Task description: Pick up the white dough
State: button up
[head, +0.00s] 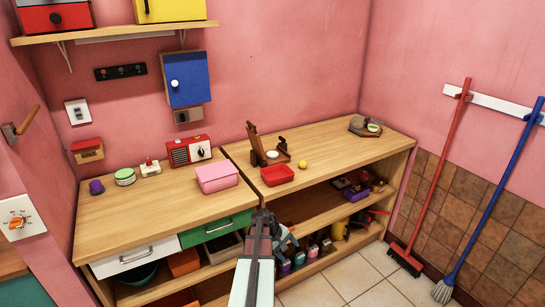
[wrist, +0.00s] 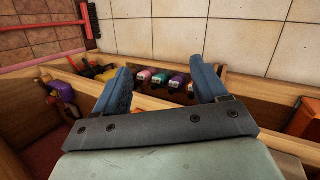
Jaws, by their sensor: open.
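A small pale round piece (head: 272,154), possibly the white dough, rests on the base of an open wooden press (head: 254,145) on the right counter. It is too small to be sure what it is. My gripper (head: 268,217) is in front of the counter, nearer the camera and well apart from the pale piece. In the wrist view my gripper (wrist: 162,78) is open, its two blue fingers spread with nothing between them. The wrist view does not show the press or the pale piece.
A red tray (head: 278,175) and a yellow ball (head: 302,164) sit near the press. A pink box (head: 217,178) stands to the left. Several small bottles (wrist: 162,79) stand on the lower shelf. The right counter's middle is clear.

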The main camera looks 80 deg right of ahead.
jog(key=s+d+r+m, duration=0.1)
jog(key=s+d+r, duration=0.3)
jog(key=s, duration=0.3)
jog(key=s+d+r+m+g, duration=0.1)
jog(key=s+d+r, duration=0.2)
jog(key=s+r, duration=0.3)
jog(key=s+d+r+m, duration=0.1)
jog(key=s+d+r, duration=0.25)
jog(key=s, duration=0.45)
jog(key=m+t, duration=0.3)
jog(key=t, duration=0.5)
send_near(272, 153)
notch_tip(272, 153, down, 3)
jog(key=shift+w+f+g+h, duration=0.1)
jog(key=shift+g+h, duration=0.2)
jog(key=shift+h, duration=0.1)
jog(key=shift+x, duration=2.5)
jog(key=shift+w+d, duration=0.1)
jog(key=shift+w, duration=0.05)
jog(key=c, duration=0.9)
